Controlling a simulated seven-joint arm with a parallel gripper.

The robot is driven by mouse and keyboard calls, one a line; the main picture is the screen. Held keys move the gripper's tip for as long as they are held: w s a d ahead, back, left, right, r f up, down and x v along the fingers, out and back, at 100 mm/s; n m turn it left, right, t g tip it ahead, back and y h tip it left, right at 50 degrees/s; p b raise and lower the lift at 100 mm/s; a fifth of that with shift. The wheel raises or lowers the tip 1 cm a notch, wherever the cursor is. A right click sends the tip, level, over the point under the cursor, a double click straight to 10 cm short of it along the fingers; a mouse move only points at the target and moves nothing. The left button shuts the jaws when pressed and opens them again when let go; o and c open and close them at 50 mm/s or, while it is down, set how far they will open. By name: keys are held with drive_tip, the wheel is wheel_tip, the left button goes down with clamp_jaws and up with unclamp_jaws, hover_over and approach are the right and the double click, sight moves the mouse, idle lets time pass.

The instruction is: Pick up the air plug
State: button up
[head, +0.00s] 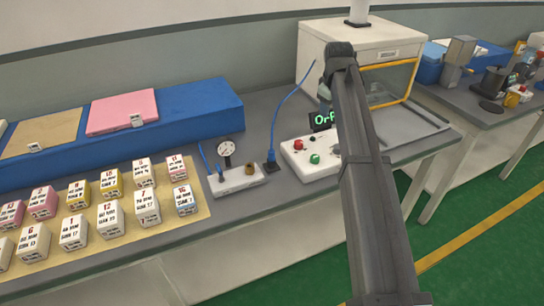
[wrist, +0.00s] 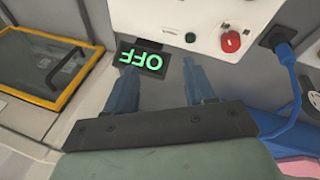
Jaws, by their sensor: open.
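A dark plug (head: 271,159) on a blue hose stands on the grey bench, between the white gauge block and the white control box. It looks like the air plug. The wrist view shows a dark plug (wrist: 276,38) with a thick blue hose at upper right, beside the control box. My gripper (wrist: 159,64) is open, with two blue fingers apart and nothing seen between them. It is left of the plug in the wrist view, over the area by the lit OFF display (wrist: 141,59). In the head view my arm hides most of the gripper.
The control box (head: 312,154) has red and green buttons. The gauge block (head: 236,180) carries a dial, a brass fitting and another blue hose. Several labelled small boxes stand on a tan mat (head: 205,212) at left. A yellow-framed cabinet (head: 372,45) stands behind my arm.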

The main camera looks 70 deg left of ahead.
sight(271, 150)
drive_tip(key=s+a+g+h, duration=0.2)
drive_tip(key=s+g+h, duration=0.1)
drive_tip(key=s, duration=1.7)
drive_tip(key=f, duration=1.4)
drive_tip(key=shift+d, duration=0.25)
clamp_jaws()
